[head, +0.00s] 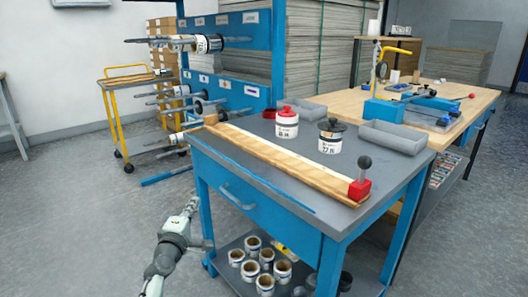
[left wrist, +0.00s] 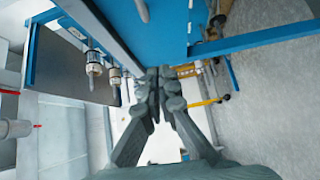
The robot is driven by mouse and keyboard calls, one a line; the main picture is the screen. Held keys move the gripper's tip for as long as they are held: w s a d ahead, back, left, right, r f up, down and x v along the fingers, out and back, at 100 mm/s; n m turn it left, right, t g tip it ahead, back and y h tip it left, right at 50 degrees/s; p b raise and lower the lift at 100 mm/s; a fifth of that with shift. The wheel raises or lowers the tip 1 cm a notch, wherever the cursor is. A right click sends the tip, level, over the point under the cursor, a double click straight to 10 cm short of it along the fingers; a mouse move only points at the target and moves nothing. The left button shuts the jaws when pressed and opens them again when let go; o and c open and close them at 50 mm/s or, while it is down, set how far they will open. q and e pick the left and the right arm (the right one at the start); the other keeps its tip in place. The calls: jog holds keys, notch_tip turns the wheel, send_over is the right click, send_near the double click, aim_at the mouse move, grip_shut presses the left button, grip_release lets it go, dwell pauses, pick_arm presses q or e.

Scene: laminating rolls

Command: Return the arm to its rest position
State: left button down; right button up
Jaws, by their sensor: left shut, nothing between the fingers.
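My left arm comes in at the bottom left of the head view. Its gripper (head: 191,206) points up, in front of and left of the blue workbench (head: 265,200), apart from it and over the floor. In the left wrist view the two dark fingers of the gripper (left wrist: 163,80) come together at their tips, with nothing seen between them. My right gripper is not in view.
The bench top holds a wooden strip (head: 285,160), a red-lidded jar (head: 287,125), a black-lidded jar (head: 331,138) and grey trays. Several rolls (head: 265,284) stand on its lower shelf. A blue rack (head: 230,60) and yellow trolley (head: 110,115) stand behind. Floor at left is clear.

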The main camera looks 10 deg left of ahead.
pick_arm(q)
jog(key=s+d+f+m+g+h, duration=0.2)
jog(key=s+d+f+m+g, duration=0.15)
jog(key=s+f+m, duration=0.45)
jog(key=s+d+f+m+g+h, duration=0.1)
jog(key=s+d+f+m+g, duration=0.3)
jog(key=s+f, duration=0.65)
jog(key=s+a+f+m+g+y, duration=0.1)
jog(key=s+a+f+m+g, duration=0.1)
jog(key=s, duration=0.8)
jog(key=s+a+f+m+g+y, duration=0.1)
jog(key=s+f+m+g, duration=0.4)
jog(key=s, duration=0.6)
notch_tip(320, 180, down, 2)
jog(key=shift+s+a+f+m+y, duration=0.1)
jog(key=shift+s+a+m+y, duration=0.1)
jog(key=shift+a+m+y, duration=0.25)
jog(key=shift+d, duration=0.1)
